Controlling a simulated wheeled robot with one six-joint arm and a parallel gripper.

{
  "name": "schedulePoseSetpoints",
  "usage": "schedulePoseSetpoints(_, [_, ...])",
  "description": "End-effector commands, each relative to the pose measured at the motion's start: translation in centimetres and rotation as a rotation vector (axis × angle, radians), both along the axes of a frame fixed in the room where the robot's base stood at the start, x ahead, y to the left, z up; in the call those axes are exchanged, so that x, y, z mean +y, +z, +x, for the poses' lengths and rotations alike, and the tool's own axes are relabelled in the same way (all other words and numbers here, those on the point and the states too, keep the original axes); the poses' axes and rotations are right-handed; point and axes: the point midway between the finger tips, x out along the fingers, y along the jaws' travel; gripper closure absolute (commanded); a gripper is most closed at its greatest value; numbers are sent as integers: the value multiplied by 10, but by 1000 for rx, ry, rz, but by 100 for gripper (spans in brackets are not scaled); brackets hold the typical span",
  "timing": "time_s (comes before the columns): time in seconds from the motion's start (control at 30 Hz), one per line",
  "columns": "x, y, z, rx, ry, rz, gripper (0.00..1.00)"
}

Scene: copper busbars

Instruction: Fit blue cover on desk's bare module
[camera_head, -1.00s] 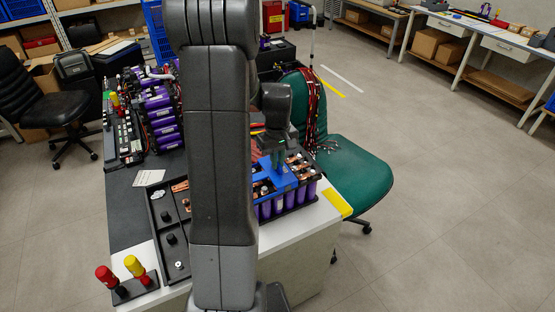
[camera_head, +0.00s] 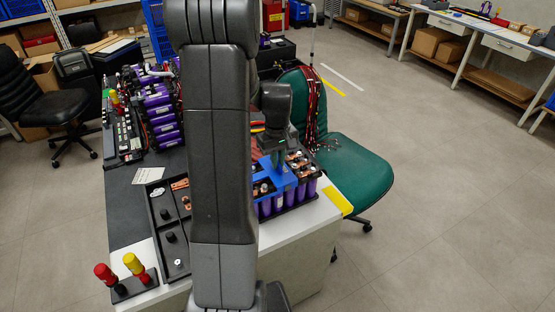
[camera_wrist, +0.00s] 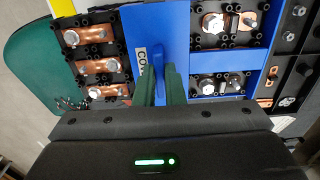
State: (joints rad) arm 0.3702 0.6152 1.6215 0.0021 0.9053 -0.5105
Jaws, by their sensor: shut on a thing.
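The blue cover (camera_wrist: 172,30) has a white label and a raised blue grip. My gripper (camera_wrist: 163,82) has its green fingers closed on that grip. In the head view the blue cover (camera_head: 281,185) lies at the top of the module (camera_head: 293,204), which has purple cells and a black top frame. Copper busbars with bolts (camera_wrist: 100,67) show left of the cover, and more bolted terminals (camera_wrist: 222,25) show within its openings. My gripper (camera_head: 275,160) is above the module in the head view. I cannot tell whether the cover is fully seated. My arm hides the module's left part.
A black tray (camera_head: 161,222) with small parts lies left of the module. Red and yellow screwdrivers (camera_head: 118,271) stand at the desk's front left corner. More purple cell modules (camera_head: 160,118) stand behind. A green chair (camera_head: 350,172) is close to the desk's right edge.

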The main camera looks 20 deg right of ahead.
Motion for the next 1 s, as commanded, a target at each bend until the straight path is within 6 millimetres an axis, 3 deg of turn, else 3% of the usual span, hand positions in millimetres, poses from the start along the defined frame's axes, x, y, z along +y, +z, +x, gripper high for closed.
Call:
schedulePoseSetpoints(0.3, [0,-5,0,0,0,0,100])
schedulePoseSetpoints(0.33, [0,-4,0,0,0,0,87])
schedulePoseSetpoints(0.43, [0,-3,0,0,0,0,67])
schedulePoseSetpoints(0.47, [0,-3,0,0,0,0,65])
schedulePoseSetpoints(0.77, [0,-2,0,0,0,0,65])
schedulePoseSetpoints(1.0, [0,19,0,-1,0,0,65])
